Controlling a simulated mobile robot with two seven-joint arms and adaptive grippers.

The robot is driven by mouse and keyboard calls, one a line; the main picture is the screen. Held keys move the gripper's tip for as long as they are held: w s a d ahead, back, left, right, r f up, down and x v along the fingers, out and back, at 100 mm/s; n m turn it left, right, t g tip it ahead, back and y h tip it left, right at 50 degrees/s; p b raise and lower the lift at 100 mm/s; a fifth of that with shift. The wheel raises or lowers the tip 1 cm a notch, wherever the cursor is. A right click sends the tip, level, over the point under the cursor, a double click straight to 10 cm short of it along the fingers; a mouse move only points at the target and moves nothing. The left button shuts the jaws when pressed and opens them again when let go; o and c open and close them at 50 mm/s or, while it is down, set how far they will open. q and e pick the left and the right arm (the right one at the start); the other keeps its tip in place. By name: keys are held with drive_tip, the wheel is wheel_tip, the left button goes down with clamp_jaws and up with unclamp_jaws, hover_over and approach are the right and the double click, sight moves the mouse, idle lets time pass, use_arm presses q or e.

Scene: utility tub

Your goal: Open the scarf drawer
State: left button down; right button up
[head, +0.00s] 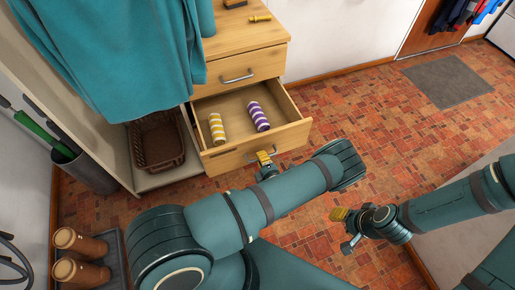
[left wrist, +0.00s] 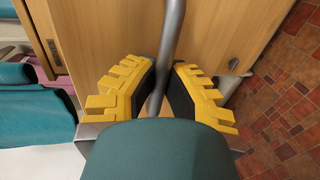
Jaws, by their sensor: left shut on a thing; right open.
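The scarf drawer (head: 232,153) is the lower drawer of the wooden dresser and stands pulled out, its inside showing. A yellow-and-white rolled scarf (head: 217,129) and a purple-and-white rolled scarf (head: 258,117) lie in it, apart. My left gripper (head: 265,160) is at the drawer front, shut on its metal handle (head: 274,151). In the left wrist view the handle (left wrist: 172,40) runs between the yellow-and-black fingers of the left gripper (left wrist: 164,88). My right gripper (head: 342,227) is open and empty, over the floor right of the drawer.
The upper drawer (head: 239,75) is closed. A teal cloth (head: 115,45) hangs at the left above a brown basket (head: 160,144). Brown shoes (head: 80,256) sit on a tray at lower left. A grey mat (head: 447,81) lies on the tiled floor, which is clear right of the dresser.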

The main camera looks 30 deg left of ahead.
use_arm(q)
drive_tip(key=shift+f+v, duration=0.15)
drive_tip(key=shift+v, duration=0.7)
drive_tip(key=shift+f+v, duration=0.2)
drive_tip(key=shift+v, duration=0.6)
drive_tip(key=c, duration=1)
unclamp_jaws()
drive_tip(key=shift+s+d, duration=0.1)
drive_tip(key=v, duration=0.7)
drive_tip(key=shift+s, duration=0.15)
drive_tip(key=shift+d, duration=0.1)
